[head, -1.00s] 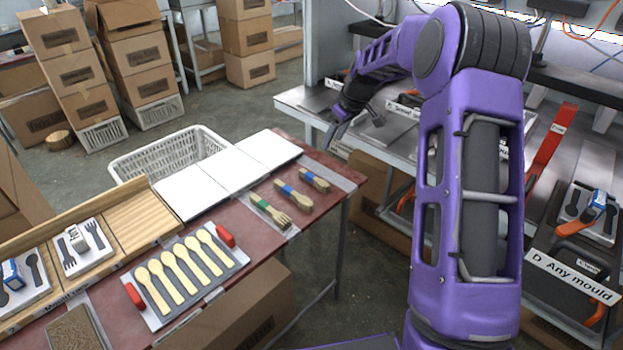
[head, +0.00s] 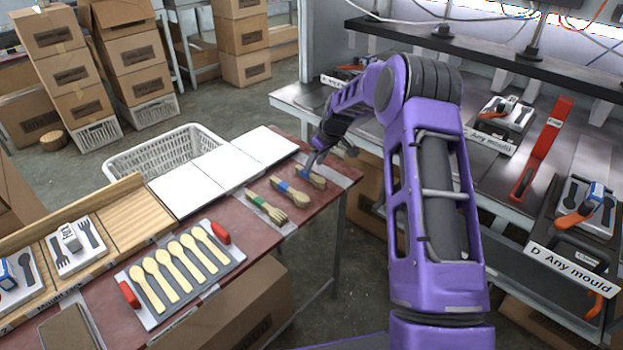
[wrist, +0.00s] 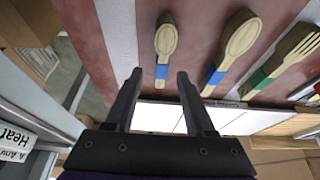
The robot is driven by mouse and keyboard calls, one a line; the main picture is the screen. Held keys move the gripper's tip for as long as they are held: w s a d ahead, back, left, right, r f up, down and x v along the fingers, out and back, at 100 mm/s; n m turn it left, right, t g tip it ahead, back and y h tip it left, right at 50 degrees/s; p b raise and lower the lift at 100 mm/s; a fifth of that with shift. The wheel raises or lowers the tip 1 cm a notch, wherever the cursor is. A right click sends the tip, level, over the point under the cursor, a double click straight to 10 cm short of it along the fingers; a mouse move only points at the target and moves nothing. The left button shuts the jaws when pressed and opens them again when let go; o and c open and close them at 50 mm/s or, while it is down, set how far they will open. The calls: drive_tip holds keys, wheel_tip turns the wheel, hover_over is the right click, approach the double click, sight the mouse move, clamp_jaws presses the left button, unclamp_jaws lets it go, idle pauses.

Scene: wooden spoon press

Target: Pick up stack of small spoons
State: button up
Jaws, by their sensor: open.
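The stack of small spoons (head: 314,179), pale wood with a blue band, lies at the right end of the red table in the head view. In the wrist view the small spoons (wrist: 166,40) lie lengthwise just beyond the fingertips, roughly in line with the gap between them. My gripper (wrist: 159,76) is open and empty. In the head view it is over the right end of the table, beside the small stack, with its fingertips hard to make out. A larger blue-banded spoon stack (head: 289,192) lies next to it, then a green-banded fork stack (head: 266,207).
White boards (head: 225,166) lie along the table's back edge, with a white basket (head: 165,150) behind. A tray of several loose spoons (head: 150,316) with red handles lies on the left. A metal bench (head: 500,180) stands to the right of my arm.

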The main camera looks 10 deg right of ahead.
sight(310, 174)
drive_tip(key=x, duration=0.4)
drive_tip(key=shift+a+f, duration=0.15)
drive_tip(key=shift+f, duration=0.05)
drive_tip(key=shift+s, duration=0.1)
clamp_jaws()
